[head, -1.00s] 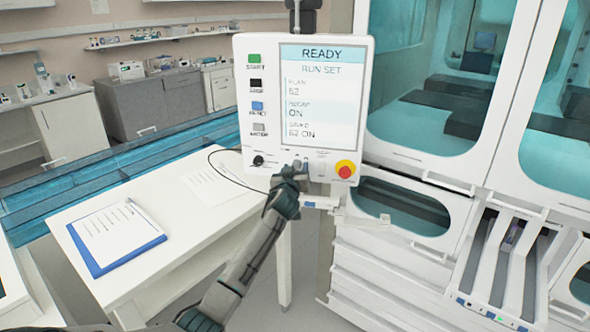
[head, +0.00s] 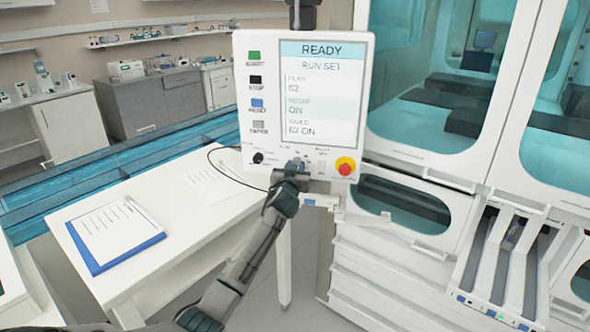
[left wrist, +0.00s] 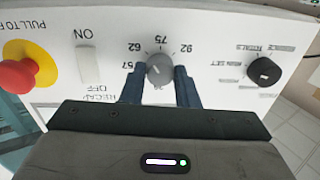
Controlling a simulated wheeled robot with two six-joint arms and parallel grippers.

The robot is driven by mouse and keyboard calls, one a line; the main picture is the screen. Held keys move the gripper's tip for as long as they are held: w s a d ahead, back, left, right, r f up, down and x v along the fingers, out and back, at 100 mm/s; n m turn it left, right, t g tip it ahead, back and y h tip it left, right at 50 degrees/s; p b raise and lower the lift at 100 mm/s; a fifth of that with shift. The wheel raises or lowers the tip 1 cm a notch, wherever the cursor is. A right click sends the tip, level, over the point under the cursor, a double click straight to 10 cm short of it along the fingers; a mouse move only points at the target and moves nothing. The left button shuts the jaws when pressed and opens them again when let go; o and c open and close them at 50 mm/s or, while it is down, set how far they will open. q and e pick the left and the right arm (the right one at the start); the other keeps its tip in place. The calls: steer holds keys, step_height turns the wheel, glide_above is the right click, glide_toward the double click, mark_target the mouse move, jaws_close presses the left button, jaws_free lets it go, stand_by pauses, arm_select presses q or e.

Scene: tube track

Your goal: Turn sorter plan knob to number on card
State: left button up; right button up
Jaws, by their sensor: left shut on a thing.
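The control panel (head: 265,110) stands in the middle of the head view. Its screen (head: 322,98) reads READY, RUN SET, PLAN 62, RECAP ON and SAVED 62 ON. In the left wrist view, the grey plan knob (left wrist: 160,71) sits below the printed numbers 57, 62, 75 and 92. My left gripper (head: 294,168) is at the panel's lower edge. In the left wrist view its two blue fingers (left wrist: 160,88) are shut on the grey knob from both sides. The knob's exact pointing is hard to read. No card is clearly identifiable. My right gripper is not in view.
A black mode knob (left wrist: 264,71), a white recap switch (left wrist: 88,66) and a red push button (left wrist: 18,75) flank the grey knob. A white table (head: 180,240) holds a clipboard (head: 112,232) and a loose sheet (head: 215,180). A glass-fronted machine (head: 430,170) stands at the right.

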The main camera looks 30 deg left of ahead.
arm_select(q)
steer(key=shift+a+f+m+t+h+p, duration=0.15)
steer(key=shift+m+p, duration=0.8)
steer(key=shift+m, duration=3)
steer(key=shift+d+r+m+t+h+p, duration=0.2)
steer(key=shift+m+p, duration=0.7)
steer(key=shift+m, duration=3.05)
steer(key=shift+f, duration=0.2)
steer(key=o, duration=1)
steer(key=shift+c, duration=0.2)
steer(key=shift+s, duration=0.15)
steer(key=b+v, duration=0.3)
steer(key=v, duration=0.7)
steer(key=shift+s, duration=0.35)
